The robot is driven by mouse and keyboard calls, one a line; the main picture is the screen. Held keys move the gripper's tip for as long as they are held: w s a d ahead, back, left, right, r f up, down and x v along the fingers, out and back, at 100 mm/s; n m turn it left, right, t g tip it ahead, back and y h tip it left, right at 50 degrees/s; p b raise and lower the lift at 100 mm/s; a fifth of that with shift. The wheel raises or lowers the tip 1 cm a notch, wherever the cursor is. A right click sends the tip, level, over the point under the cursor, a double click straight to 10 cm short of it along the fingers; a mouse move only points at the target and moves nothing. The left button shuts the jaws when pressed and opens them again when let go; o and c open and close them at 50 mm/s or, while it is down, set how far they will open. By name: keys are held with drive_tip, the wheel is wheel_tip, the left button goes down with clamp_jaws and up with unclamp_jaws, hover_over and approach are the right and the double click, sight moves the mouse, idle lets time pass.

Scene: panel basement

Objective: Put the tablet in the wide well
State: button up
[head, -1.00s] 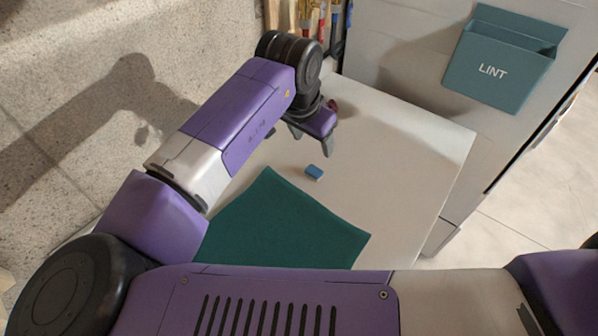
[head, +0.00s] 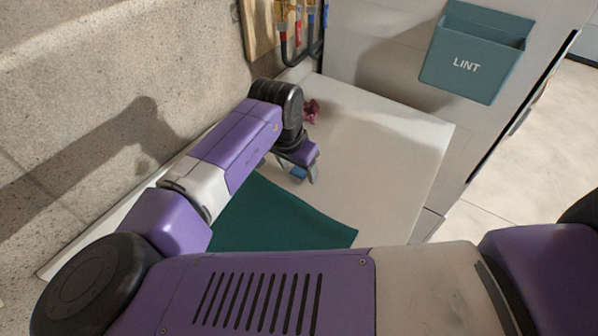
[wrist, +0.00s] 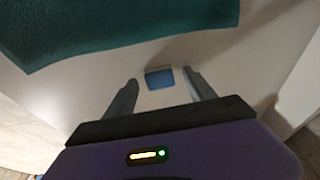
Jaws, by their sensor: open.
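The tablet, a small blue block (head: 299,173), lies on the pale table top just beyond the green cloth. In the wrist view the tablet (wrist: 159,79) sits between the tips of my open fingers, with bare surface to either side. My gripper (head: 290,171) points down over it in the head view and partly hides it. In the wrist view my gripper (wrist: 160,80) holds nothing. Whether a finger touches the tablet cannot be told. No wide well can be made out in either view.
A dark green cloth (head: 280,218) lies on the table (head: 385,150) beside the tablet. A crumpled dark red thing (head: 311,110) lies at the back. A teal LINT bin (head: 470,65) hangs on the panel. Pipes (head: 300,30) are on the wall. The table's right side is clear.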

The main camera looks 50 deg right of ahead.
clamp_jaws()
idle(0.3)
